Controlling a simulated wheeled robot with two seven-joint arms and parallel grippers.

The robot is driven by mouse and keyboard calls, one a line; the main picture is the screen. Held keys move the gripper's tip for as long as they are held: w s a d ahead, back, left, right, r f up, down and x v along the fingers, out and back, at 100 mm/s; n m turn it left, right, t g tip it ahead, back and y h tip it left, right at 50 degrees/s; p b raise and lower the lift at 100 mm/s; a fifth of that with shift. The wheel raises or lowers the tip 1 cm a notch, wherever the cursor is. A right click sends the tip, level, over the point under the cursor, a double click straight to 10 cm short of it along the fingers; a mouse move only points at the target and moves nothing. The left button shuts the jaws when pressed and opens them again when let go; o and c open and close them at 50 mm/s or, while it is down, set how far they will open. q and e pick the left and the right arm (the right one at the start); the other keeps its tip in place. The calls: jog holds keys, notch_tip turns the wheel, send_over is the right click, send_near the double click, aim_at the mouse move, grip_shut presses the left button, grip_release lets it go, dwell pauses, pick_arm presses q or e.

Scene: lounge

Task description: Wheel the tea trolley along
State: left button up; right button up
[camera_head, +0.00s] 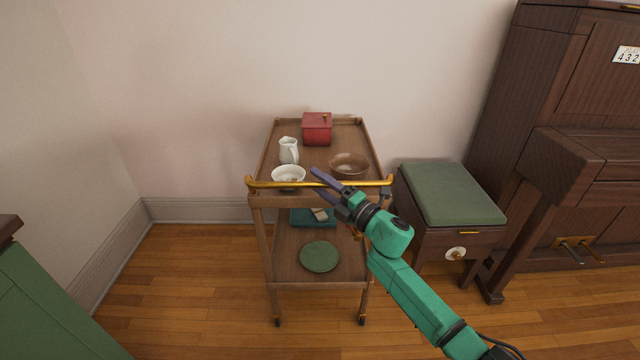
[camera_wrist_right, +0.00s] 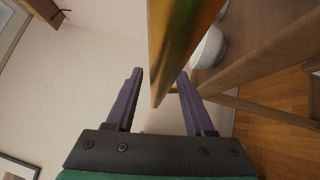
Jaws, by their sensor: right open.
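The wooden tea trolley (camera_head: 312,244) stands against the wall, with a brass push handle (camera_head: 275,185) along its near edge. My right gripper (camera_head: 320,180) is at the handle, right of its middle, with its fingers open. In the right wrist view the brass handle (camera_wrist_right: 173,50) passes between the two open purple fingers of my right gripper (camera_wrist_right: 160,95). I cannot tell whether a finger touches it. On the top shelf are a red box (camera_head: 317,129), a white jug (camera_head: 289,150), a white bowl (camera_head: 288,174) and a brown bowl (camera_head: 349,164). My left gripper is not in view.
The lower shelf holds a green plate (camera_head: 320,257) and a teal item (camera_head: 300,217). Green furniture (camera_head: 45,300) is at lower left. Floor left of the trolley is clear.

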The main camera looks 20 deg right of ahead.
jog(key=v, duration=1.4)
jog(key=shift+s+d, duration=0.15)
jog(key=shift+s, duration=0.1)
